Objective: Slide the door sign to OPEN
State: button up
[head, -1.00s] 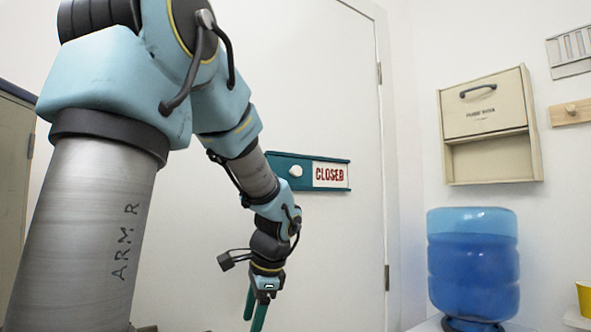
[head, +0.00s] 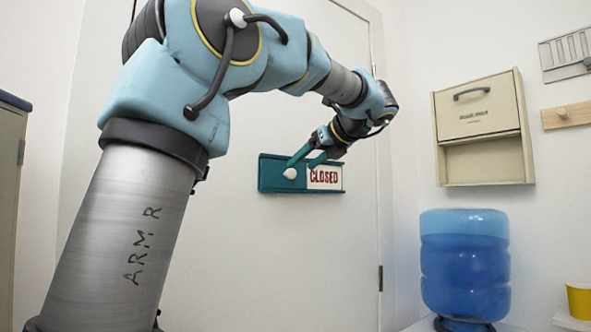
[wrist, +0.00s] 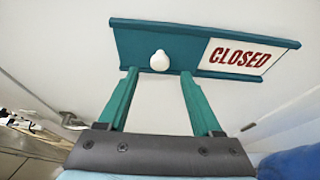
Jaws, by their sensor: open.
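The teal door sign (head: 272,174) is mounted on the white door, with a white panel at its right reading CLOSED (head: 324,177) in red. A round white knob (head: 290,173) sits on the teal slider left of the panel. In the wrist view the sign (wrist: 136,42), the CLOSED panel (wrist: 238,56) and the knob (wrist: 159,61) all show. My gripper (head: 303,158) is open and empty in front of the sign, its two teal fingers pointing at it. In the wrist view the fingertips (wrist: 158,73) are on either side of the knob, just below it, with no visible contact.
A beige wall cabinet (head: 487,160) hangs on the right wall. A blue water jug (head: 465,265) stands below it, with a yellow container (head: 580,299) at the far right. A wooden peg rail (head: 568,115) is above. The door around the sign is clear.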

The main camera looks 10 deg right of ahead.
aim_at(293, 173)
jog(key=x, duration=0.4)
jog(key=shift+w+a+f+p, duration=0.15)
jog(key=shift+w+f+p, duration=0.05)
jog(key=shift+w+p, duration=0.1)
grip_shut()
dwell(0.3)
dwell(0.9)
